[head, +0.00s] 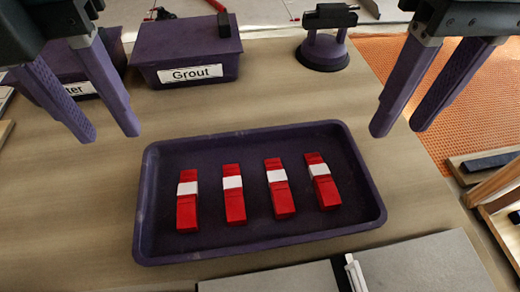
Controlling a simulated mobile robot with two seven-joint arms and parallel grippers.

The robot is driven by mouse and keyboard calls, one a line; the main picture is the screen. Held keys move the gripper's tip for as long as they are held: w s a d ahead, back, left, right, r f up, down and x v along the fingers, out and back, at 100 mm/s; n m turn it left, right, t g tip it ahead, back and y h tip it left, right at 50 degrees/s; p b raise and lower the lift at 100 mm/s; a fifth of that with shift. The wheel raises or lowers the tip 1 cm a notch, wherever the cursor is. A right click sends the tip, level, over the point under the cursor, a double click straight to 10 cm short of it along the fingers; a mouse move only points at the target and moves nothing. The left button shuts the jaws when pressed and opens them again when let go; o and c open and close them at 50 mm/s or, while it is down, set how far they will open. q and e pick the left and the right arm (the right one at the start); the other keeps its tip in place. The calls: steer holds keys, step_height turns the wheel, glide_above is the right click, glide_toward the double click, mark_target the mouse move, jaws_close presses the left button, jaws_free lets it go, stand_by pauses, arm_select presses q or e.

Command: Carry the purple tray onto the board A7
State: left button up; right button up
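The purple tray (208,195) lies flat in the middle of the head view. It holds a row of several red pieces (234,205), each with a white band. My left gripper (108,133) hangs open and empty above and beyond the tray's far left corner. My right gripper (400,128) is open and empty beyond the far right corner. Neither gripper touches the tray. No label A7 is readable, so I cannot tell which surface is the board.
A purple box marked Grout (187,54) stands behind the tray, with another labelled box (75,65) to its left. A suction cup tool (323,42) stands at the back. Grey slabs (425,265) lie in front. Orange mesh (455,110) and wooden pieces (490,190) are at the right.

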mark_target(144, 182)
arm_select(q)
steer(key=shift+s+f, duration=0.1)
steer(key=shift+s, duration=0.2)
arm_select(e)
steer(key=shift+s+f, duration=0.1)
steer(key=shift+s, duration=0.2)
arm_select(q)
step_height(144, 182, down, 10)
steer(key=shift+r, duration=0.1)
arm_select(e)
step_height(144, 182, down, 10)
steer(key=shift+r, duration=0.1)
steer(key=shift+w, duration=0.1)
arm_select(q)
jaws_close()
arm_select(e)
jaws_close()
arm_select(q)
steer(key=shift+r, duration=0.1)
arm_select(e)
steer(key=shift+r, duration=0.1)
stand_by(0.4)
